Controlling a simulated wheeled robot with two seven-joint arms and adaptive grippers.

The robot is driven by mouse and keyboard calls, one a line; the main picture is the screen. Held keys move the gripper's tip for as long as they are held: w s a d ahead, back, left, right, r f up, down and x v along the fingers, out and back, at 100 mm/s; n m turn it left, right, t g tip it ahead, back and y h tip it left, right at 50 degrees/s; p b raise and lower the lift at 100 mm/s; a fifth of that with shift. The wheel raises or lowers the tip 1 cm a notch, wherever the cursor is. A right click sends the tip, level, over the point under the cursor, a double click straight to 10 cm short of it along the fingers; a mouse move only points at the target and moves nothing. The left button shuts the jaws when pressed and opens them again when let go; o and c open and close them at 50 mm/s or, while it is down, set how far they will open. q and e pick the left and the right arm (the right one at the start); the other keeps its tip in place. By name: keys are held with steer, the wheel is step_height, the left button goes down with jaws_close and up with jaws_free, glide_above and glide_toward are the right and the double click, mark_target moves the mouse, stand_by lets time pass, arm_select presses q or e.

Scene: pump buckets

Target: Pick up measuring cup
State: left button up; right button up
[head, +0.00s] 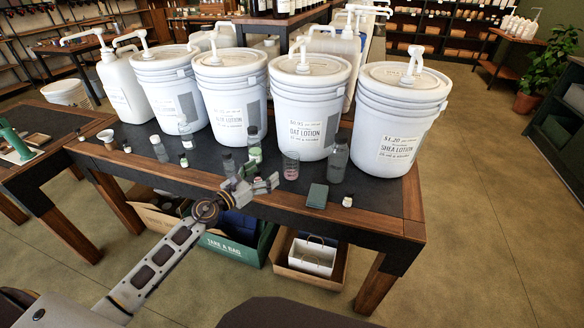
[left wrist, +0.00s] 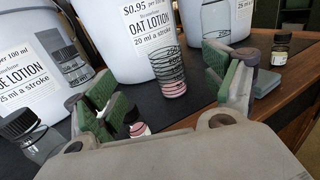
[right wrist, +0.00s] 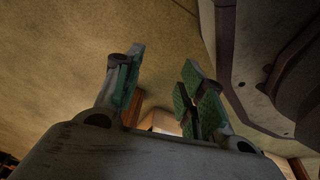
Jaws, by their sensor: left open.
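The measuring cup is a clear, ringed cup (head: 291,166) with pink at its bottom, upright on the dark table top in front of the oat lotion bucket (head: 305,115). In the left wrist view the measuring cup (left wrist: 168,74) stands beyond and between the spread fingers, apart from both. My left gripper (head: 263,177) is open and empty, over the table's front part, left of the cup in the head view. My right gripper (right wrist: 163,75) is open and empty, facing the floor area; it is not visible in the head view.
The shea lotion bucket (head: 395,130) and other pump buckets line the table behind. A green box (head: 240,240) sits below.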

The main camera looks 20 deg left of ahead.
mark_target(284, 159)
arm_select(q)
steer(key=shift+w, duration=0.15)
stand_by(0.3)
steer(key=shift+p+x, duration=0.5)
steer(key=shift+x, duration=3.7)
arm_select(e)
steer(key=shift+s+d+f, duration=0.7)
steer(key=shift+d, duration=0.05)
arm_select(q)
steer(key=shift+d, duration=0.1)
